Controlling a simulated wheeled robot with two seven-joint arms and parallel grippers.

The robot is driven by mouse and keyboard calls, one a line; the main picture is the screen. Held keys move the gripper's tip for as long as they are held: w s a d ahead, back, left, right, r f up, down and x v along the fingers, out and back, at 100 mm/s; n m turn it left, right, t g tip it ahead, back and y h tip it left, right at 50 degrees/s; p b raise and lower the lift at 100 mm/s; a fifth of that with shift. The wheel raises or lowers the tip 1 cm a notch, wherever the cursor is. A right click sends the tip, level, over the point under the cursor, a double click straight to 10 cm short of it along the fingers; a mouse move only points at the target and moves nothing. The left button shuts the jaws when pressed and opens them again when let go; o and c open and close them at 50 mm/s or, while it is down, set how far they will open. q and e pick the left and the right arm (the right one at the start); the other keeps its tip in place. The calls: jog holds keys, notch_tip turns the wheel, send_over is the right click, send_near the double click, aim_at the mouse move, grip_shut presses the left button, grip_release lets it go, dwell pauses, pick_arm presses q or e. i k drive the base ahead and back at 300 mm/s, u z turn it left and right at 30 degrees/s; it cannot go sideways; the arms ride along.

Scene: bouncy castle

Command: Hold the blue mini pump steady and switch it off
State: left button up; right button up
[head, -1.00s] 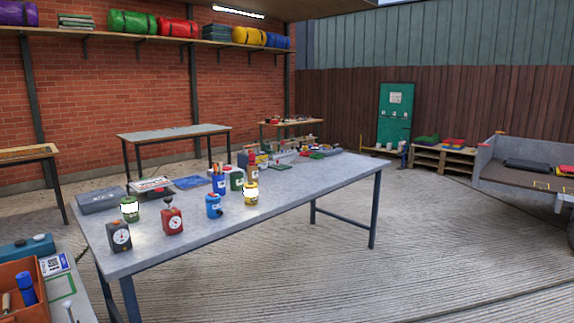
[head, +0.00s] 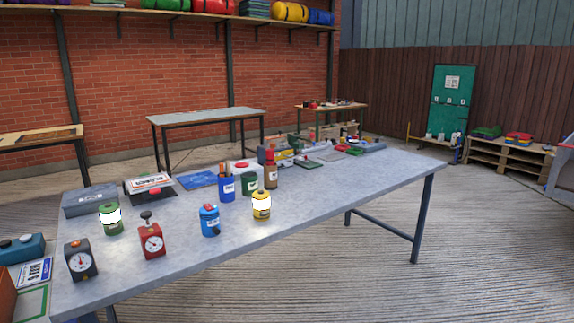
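The blue mini pump (head: 210,221) stands upright near the front edge of the long grey table (head: 330,208). It is a small blue cylinder with a pale label, a dark part low on its right side and a small red spot on top. The state of its switch is too small to tell. Neither of my grippers shows in the head view.
A red gauge box (head: 152,241), a black gauge box (head: 80,260) and a green canister (head: 111,219) stand left of the pump. A yellow canister (head: 261,206) stands to its right. A blue cup (head: 226,188) stands behind.

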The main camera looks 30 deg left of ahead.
aim_at(207, 206)
jog(key=u, duration=0.25)
jog(key=i, duration=1.4)
jog(key=u, duration=0.75)
